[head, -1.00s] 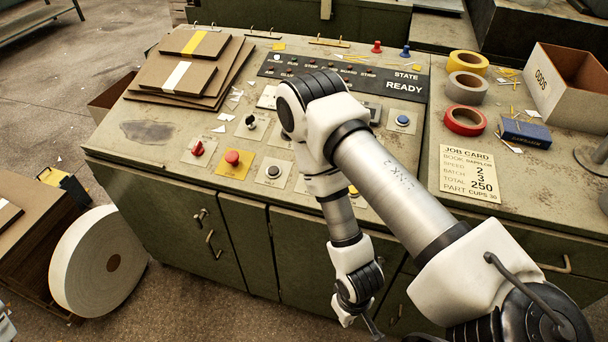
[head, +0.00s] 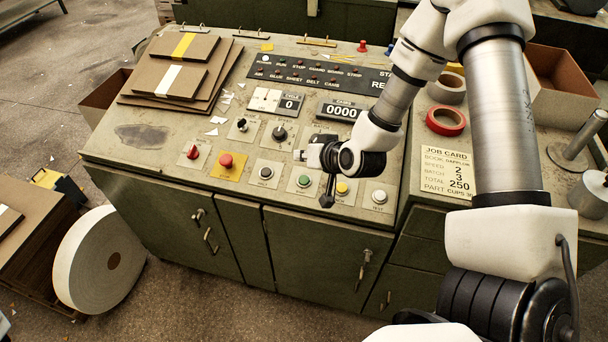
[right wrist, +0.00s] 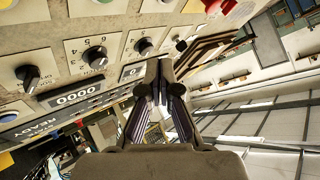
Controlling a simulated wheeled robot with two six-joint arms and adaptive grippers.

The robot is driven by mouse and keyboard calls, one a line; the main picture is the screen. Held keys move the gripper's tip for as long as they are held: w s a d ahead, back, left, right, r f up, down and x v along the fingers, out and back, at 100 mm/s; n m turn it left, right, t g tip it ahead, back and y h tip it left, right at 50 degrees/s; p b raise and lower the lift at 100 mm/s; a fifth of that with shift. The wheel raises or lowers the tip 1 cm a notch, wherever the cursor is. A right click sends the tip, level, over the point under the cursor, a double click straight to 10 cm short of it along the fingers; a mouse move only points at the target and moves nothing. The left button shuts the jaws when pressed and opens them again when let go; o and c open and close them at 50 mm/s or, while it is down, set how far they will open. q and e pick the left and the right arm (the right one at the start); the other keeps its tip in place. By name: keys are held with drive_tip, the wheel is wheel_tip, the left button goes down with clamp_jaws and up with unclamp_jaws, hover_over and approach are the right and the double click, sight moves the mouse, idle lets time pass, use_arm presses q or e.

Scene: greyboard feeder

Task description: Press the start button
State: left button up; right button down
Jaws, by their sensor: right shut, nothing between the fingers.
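The panel (head: 225,130) carries a green button (head: 304,181) in the front row, whose label is too small to read; it also shows at the top edge of the right wrist view (right wrist: 102,1). I cannot tell which button is labelled start. A black button (head: 265,173) is left of it and a yellow one (head: 342,188) right. My right gripper (head: 301,155) is shut and empty, just behind the green button, pointing left across the panel. In the right wrist view its fingertips (right wrist: 158,82) are together, apart from any button. My left gripper is out of view.
A red button (head: 226,161) on a yellow plate, a red knob (head: 193,152) and dark knobs (head: 279,133) are near. The counter (head: 333,112) reads 0000. Cardboard sheets (head: 180,80) lie back left; red tape (head: 445,121) lies right. My arm covers part of the state display.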

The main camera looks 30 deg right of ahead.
drive_tip(key=shift+f, duration=0.25)
drive_tip(key=b, duration=0.6)
hover_over(305, 184)
wheel_tip(305, 184, down, 7)
drive_tip(key=shift+a+f, duration=0.1)
drive_tip(key=shift+f, duration=0.05)
drive_tip(key=shift+f+b, duration=0.4)
drive_tip(key=shift+f, duration=0.1)
drive_tip(key=shift+f, duration=0.1)
idle(0.4)
drive_tip(key=shift+w+d+f, duration=0.15)
drive_tip(key=shift+d+f, duration=0.05)
drive_tip(key=shift+f, duration=0.1)
drive_tip(key=shift+d+f+b, duration=0.1)
drive_tip(key=shift+f+b, duration=0.35)
drive_tip(key=shift+b, duration=0.15)
idle(0.5)
drive_tip(key=shift+r, duration=0.15)
drive_tip(key=shift+a+r+p, duration=0.2)
drive_tip(key=shift+r+p, duration=0.55)
